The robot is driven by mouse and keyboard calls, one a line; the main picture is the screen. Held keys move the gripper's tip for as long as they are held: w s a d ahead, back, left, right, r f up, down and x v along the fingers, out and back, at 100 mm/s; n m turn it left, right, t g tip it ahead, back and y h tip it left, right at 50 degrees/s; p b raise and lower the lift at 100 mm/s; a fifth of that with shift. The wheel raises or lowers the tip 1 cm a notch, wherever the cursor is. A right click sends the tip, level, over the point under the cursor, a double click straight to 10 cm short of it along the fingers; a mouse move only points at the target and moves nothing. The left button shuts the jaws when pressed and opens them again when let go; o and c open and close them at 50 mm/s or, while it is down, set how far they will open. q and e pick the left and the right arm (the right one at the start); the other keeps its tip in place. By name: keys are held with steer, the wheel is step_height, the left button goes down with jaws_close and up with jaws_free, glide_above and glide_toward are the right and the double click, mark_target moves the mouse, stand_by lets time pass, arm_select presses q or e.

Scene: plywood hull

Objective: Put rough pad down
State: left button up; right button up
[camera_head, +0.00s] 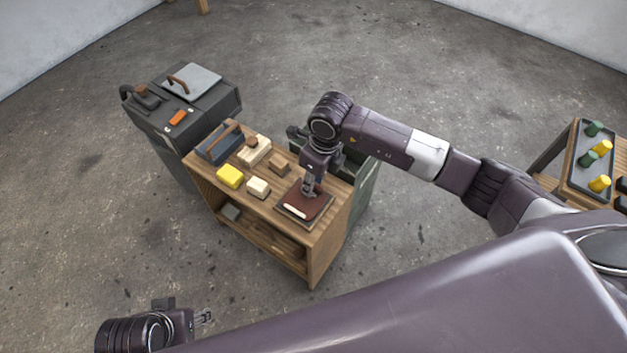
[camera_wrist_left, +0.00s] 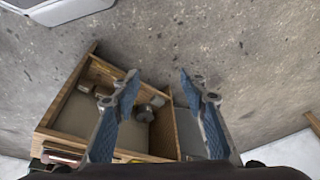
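A dark red-brown pad (camera_head: 308,204), which may be the rough pad, lies on or just over a thin board at the near right end of the wooden bench top (camera_head: 268,208). A pale strip shows along its near left edge. My right gripper (camera_head: 311,191) points down at the pad's far part, its fingertips at or just above it. Whether it grips the pad is too small to tell. My left gripper (camera_head: 206,317) is far from the pad, low on the left. In the left wrist view it (camera_wrist_left: 158,95) is open and empty.
On the bench are a yellow block (camera_head: 230,176), pale blocks (camera_head: 257,188), a brown block (camera_head: 279,165) and a blue-grey box (camera_head: 216,146). A dark cabinet (camera_head: 205,100) stands behind left, a green bin (camera_head: 366,185) at right. A table with pegs (camera_head: 577,160) is far right.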

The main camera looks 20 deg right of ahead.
steer(key=shift+r, duration=0.1)
arm_select(q)
step_height(320, 180, down, 8)
steer(key=p, duration=0.2)
steer(key=shift+f+g, duration=0.25)
steer(key=shift+g, duration=0.05)
arm_select(e)
step_height(320, 180, up, 12)
steer(key=s+d, duration=0.1)
steer(key=shift+s, duration=0.2)
arm_select(q)
steer(key=shift+d, duration=0.1)
arm_select(e)
steer(key=shift+d, duration=0.1)
